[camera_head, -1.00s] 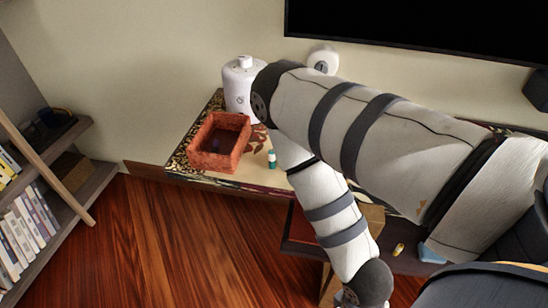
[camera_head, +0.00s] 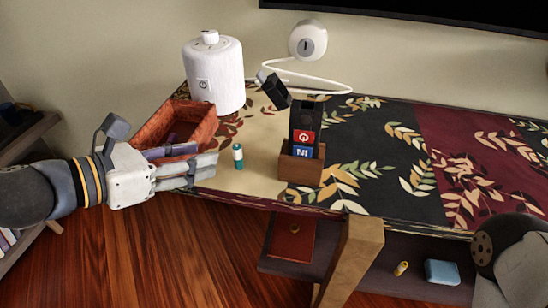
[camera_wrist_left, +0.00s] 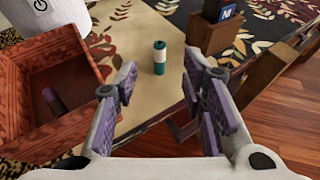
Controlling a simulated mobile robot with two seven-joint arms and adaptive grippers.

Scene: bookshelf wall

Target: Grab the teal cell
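The teal cell (camera_head: 238,156) is a small upright cylinder, teal with a white band, standing on the patterned table top. In the left wrist view the teal cell (camera_wrist_left: 159,57) stands ahead of the fingers, in line with the gap between them. My left gripper (camera_head: 212,166) comes in from the left, in front of the red box, a little left of the cell. In the left wrist view its purple-padded fingers (camera_wrist_left: 165,90) are spread apart with nothing between them. My right gripper is not in view; only part of my right arm shows at the lower right.
A red box (camera_head: 205,120) with a dark purple item inside stands left of the cell. A wooden holder (camera_head: 301,170) with upright cards is to the right. A white canister (camera_head: 213,75) stands behind. A yellow item (camera_head: 401,268) and a blue item (camera_head: 443,272) lie on the lower shelf.

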